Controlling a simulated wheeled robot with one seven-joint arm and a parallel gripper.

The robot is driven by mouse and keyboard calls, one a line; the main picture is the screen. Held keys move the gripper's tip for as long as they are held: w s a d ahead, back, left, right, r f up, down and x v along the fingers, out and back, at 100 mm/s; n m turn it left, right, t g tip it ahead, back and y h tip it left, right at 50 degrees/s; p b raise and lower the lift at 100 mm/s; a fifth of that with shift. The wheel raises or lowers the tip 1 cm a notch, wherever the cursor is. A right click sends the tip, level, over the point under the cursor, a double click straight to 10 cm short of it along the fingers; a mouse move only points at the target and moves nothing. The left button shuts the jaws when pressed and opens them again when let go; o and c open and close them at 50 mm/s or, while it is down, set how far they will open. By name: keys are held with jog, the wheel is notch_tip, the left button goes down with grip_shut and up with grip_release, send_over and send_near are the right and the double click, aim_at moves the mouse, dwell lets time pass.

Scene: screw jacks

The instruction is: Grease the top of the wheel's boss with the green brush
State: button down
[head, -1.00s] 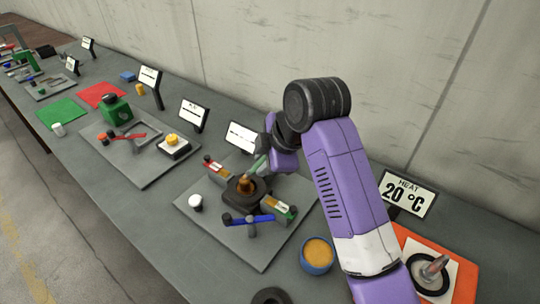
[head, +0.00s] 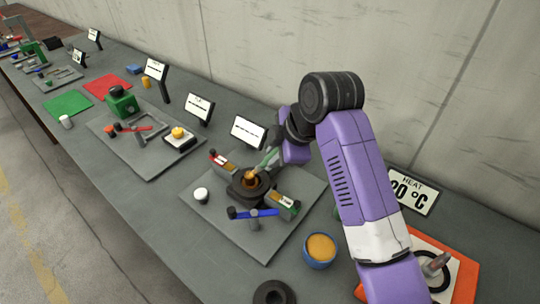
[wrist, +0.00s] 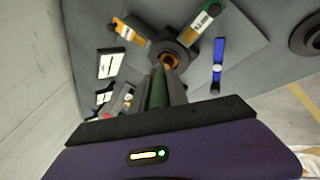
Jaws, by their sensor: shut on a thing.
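The green brush (head: 268,158) is held in my gripper, slanting down to the left. Its green handle (wrist: 157,90) shows between the fingers in the wrist view. My gripper (wrist: 162,78) is shut on it. The wheel's boss (head: 249,181) is copper-coloured and sits in a dark round body on a grey plate (head: 215,217). It also shows in the wrist view (wrist: 169,60), just beyond the fingers. The brush's lower end is at the boss in both views. I cannot tell whether the bristles touch its top.
A blue pot (head: 319,251) of orange-brown grease stands right of the plate. A blue bar (head: 255,213) and two side blocks surround the boss. A white cylinder (head: 201,195) stands on the plate's left. A sign (head: 248,132) stands behind. A dark ring (head: 273,293) lies in front.

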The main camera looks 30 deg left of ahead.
jog(key=shift+s+a+r+p, duration=0.1)
jog(key=shift+s+a+p, duration=0.05)
jog(key=shift+s+p, duration=0.6)
jog(key=shift+s+a+r+p, duration=0.1)
jog(key=shift+s+p, duration=0.55)
jog(key=shift+s, duration=0.05)
jog(key=shift+w+f, duration=0.1)
jog(key=w, duration=0.1)
jog(key=w+d, duration=0.1)
jog(key=w, duration=0.1)
jog(key=w+b, duration=0.1)
jog(key=w, duration=0.1)
jog(key=shift+d, duration=0.35)
dwell(0.4)
